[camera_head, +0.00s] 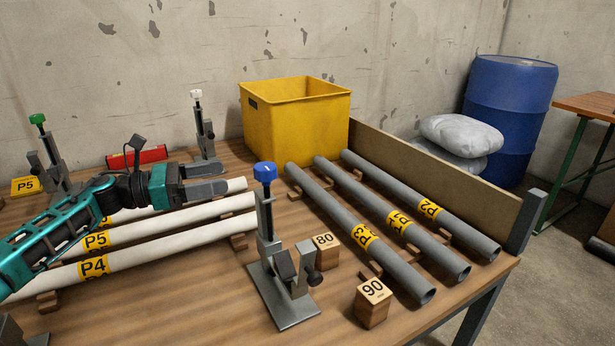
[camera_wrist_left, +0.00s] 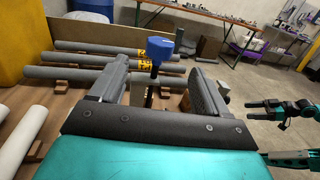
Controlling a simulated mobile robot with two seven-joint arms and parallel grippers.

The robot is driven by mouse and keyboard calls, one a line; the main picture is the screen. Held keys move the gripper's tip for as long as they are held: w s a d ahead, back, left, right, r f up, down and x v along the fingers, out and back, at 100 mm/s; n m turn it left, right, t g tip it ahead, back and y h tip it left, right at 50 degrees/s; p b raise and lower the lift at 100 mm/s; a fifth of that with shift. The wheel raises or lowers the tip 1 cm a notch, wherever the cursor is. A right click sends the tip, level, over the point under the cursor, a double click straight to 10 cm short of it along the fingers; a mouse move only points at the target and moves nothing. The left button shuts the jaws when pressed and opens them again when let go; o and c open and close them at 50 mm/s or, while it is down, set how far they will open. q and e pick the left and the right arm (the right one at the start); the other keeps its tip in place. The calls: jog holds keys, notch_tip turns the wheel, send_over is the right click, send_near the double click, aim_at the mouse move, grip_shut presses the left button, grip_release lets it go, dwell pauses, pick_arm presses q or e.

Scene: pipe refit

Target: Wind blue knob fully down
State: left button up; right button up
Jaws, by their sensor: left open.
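The blue knob (camera_head: 265,172) tops an upright threaded spindle on a grey clamp stand (camera_head: 285,285) near the table's middle. Its dark jaw parts sit lower on the stand. My left gripper (camera_head: 224,180) comes in from the left, level with the knob and a short way left of it. In the left wrist view the blue knob (camera_wrist_left: 161,48) shows ahead, framed between the two open dark fingers (camera_wrist_left: 160,75). The fingers appear not to touch it. A dark gripper on a teal arm, seemingly my right one (camera_wrist_left: 256,109), shows at the right edge with its fingers apart.
White pipes (camera_head: 160,238) lie under my left arm; grey pipes (camera_head: 385,217) lie to the right. Wooden blocks marked 80 (camera_head: 325,252) and 90 (camera_head: 373,303) stand beside the clamp. White-knobbed (camera_head: 197,94) and green-knobbed (camera_head: 38,119) stands and a yellow crate (camera_head: 300,125) are behind.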

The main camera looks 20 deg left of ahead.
aim_at(274, 164)
pick_arm(q)
jog(key=x, duration=1.1)
jog(key=shift+w+d+r, duration=0.15)
jog(key=shift+d, duration=0.15)
jog(key=shift+w+d, duration=0.3)
jog(key=shift+d, duration=0.1)
jog(key=c, duration=0.9)
jog(key=shift+c, duration=0.2)
